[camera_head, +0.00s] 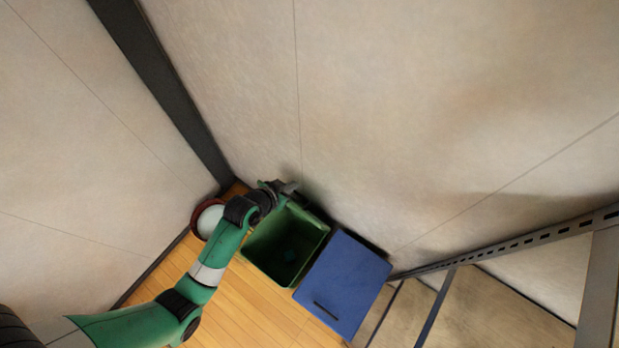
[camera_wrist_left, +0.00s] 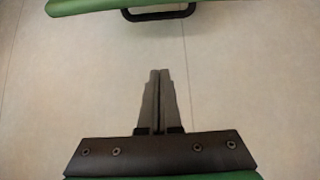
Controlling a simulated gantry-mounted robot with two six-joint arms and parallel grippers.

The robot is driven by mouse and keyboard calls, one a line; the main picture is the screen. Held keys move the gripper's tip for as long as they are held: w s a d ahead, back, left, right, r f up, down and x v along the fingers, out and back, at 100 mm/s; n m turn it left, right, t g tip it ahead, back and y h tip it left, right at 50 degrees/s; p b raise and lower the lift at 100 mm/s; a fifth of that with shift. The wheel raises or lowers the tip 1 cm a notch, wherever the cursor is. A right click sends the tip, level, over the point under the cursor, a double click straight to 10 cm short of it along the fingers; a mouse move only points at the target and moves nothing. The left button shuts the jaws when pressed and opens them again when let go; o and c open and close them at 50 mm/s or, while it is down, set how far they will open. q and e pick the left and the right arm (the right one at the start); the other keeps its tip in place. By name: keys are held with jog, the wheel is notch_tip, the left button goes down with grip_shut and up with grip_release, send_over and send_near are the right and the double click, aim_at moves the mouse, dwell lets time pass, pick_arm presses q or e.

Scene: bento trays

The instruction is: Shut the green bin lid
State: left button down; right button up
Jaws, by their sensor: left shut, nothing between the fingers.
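The green bin (camera_head: 262,262) stands open on the floor by the wall, and I look down into its dark inside. In the left wrist view, the green lid (camera_wrist_left: 75,6) shows as a strip at the top edge, with its black handle (camera_wrist_left: 158,13); the rest of it is out of frame. In the head view I cannot make out the lid clearly. My left gripper (camera_head: 291,187) is over the bin's far edge, close to the wall. In the left wrist view its fingers (camera_wrist_left: 158,72) are together and empty, apart from the handle. My right gripper is in neither view.
A blue bin with a shut lid (camera_head: 345,278) stands right beside the green one. A reddish-brown round pot (camera_head: 197,222) with a pale top is to the left. Metal shelving (camera_head: 500,250) is at the right. Wooden floor lies clear in front.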

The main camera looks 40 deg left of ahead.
aim_at(299, 194)
pick_arm(q)
jog(key=w+f+b, duration=0.1)
jog(key=f+b, duration=0.1)
jog(key=f, duration=0.1)
jog(key=w+f+b, duration=0.1)
jog(key=f+b, duration=0.1)
jog(key=f, duration=0.1)
jog(key=f+b, duration=0.2)
jog(key=shift+w+a+f, duration=0.2)
jog(key=shift+w+f, duration=0.2)
